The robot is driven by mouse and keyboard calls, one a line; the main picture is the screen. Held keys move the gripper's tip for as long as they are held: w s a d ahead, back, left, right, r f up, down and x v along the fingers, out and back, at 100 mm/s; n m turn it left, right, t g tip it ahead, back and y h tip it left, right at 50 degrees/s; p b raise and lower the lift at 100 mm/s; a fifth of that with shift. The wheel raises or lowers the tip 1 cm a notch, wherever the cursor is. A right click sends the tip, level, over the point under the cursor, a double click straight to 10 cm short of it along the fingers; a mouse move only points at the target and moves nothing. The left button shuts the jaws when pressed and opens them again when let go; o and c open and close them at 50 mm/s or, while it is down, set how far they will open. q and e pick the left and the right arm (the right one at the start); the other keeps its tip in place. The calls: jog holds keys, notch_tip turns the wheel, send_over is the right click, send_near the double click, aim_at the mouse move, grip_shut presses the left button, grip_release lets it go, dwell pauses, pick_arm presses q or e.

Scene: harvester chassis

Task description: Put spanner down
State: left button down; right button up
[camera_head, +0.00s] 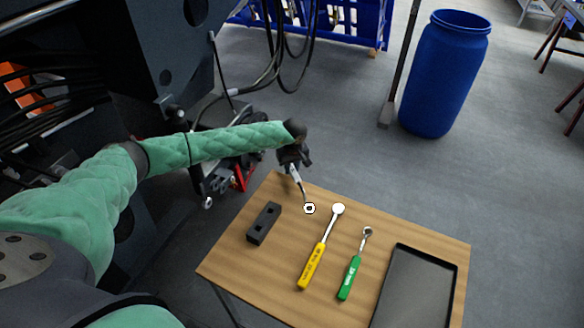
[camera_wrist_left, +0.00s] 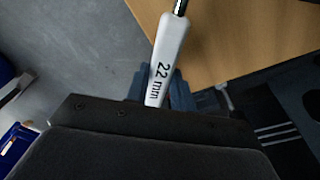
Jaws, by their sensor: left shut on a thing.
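My left gripper (camera_head: 293,160) is at the far left corner of the wooden table (camera_head: 225,265) in the head view. It is shut on a spanner with a white handle (camera_wrist_left: 172,45) marked "22 mm" in the left wrist view. In the head view the spanner's ring end (camera_head: 309,208) points down toward the table's far left part. I cannot tell whether the ring touches the tabletop. My right gripper is not in view.
On the table are a black block with holes (camera_head: 264,223), a yellow-handled tool (camera_head: 312,266), a green-handled tool (camera_head: 350,278) and a black tray (camera_head: 420,252). A blue barrel (camera_head: 443,75) stands on the floor behind. Dark machinery (camera_head: 115,60) stands at the left.

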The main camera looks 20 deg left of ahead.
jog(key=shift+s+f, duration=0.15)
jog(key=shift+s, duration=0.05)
pick_arm(q)
jog(key=shift+f, duration=0.1)
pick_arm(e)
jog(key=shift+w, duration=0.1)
pick_arm(q)
jog(key=c, duration=1.4)
grip_release()
jog(key=shift+o, duration=1.1)
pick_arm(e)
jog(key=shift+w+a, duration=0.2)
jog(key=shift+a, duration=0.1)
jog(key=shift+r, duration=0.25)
